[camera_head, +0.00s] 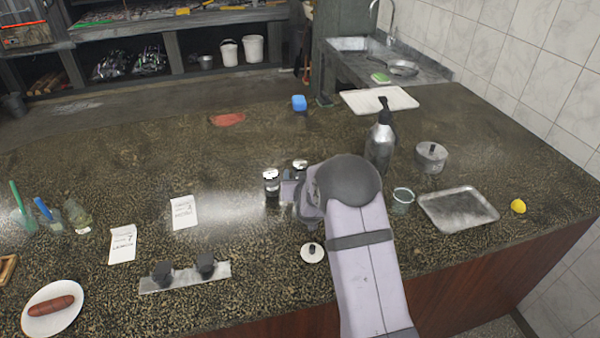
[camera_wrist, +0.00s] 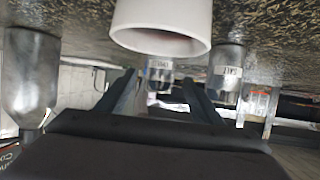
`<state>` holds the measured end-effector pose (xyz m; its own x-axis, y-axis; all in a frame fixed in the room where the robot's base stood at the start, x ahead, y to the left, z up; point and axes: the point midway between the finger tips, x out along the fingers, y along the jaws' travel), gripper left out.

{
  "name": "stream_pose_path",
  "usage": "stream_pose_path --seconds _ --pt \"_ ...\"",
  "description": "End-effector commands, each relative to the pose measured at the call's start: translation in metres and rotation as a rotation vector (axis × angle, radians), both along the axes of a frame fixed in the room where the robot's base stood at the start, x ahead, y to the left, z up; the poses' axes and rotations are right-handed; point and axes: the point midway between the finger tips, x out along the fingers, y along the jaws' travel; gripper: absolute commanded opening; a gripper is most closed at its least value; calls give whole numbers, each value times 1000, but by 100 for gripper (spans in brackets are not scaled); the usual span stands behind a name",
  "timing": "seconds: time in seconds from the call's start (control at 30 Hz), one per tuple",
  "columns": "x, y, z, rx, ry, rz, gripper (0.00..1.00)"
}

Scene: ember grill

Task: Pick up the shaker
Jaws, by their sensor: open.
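Two small glass shakers with metal tops stand close together on the dark speckled counter. In the head view one shaker (camera_head: 271,181) is at the left and the other (camera_head: 300,167) is a little farther back, partly hidden by my arm. My gripper (camera_head: 290,189) is low beside them, largely hidden behind my wrist. In the wrist view, which looks upside down, my gripper (camera_wrist: 160,83) is open. One labelled shaker (camera_wrist: 160,71) shows between its fingers, farther out, with no visible contact. Another shaker (camera_wrist: 228,73), apparently labelled SALT, is outside the right finger.
A dark pump bottle (camera_head: 381,140), a lidded pot (camera_head: 431,157), a glass cup (camera_head: 402,199) and a metal tray (camera_head: 458,209) stand to the right. A white round object (camera_wrist: 162,28) fills the top of the wrist view.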

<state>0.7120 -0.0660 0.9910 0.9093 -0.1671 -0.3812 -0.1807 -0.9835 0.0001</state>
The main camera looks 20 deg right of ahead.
Motion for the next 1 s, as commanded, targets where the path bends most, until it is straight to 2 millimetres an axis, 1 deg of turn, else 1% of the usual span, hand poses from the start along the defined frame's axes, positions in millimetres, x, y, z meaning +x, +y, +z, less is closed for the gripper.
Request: stream_pose_path --seconds 0.17,0.5,0.7,0.9,0.93,0.97,1.0 --pt "10 -2 -3 1 3 0 60" --pt "40 -7 -15 0 1 0 60" --pt "45 -8 -19 0 2 0 60" --pt "46 -8 -19 0 1 0 60" --pt "46 -8 -19 0 1 0 58" --pt "46 -8 -19 0 1 0 51" --pt "46 -8 -19 0 1 0 41"
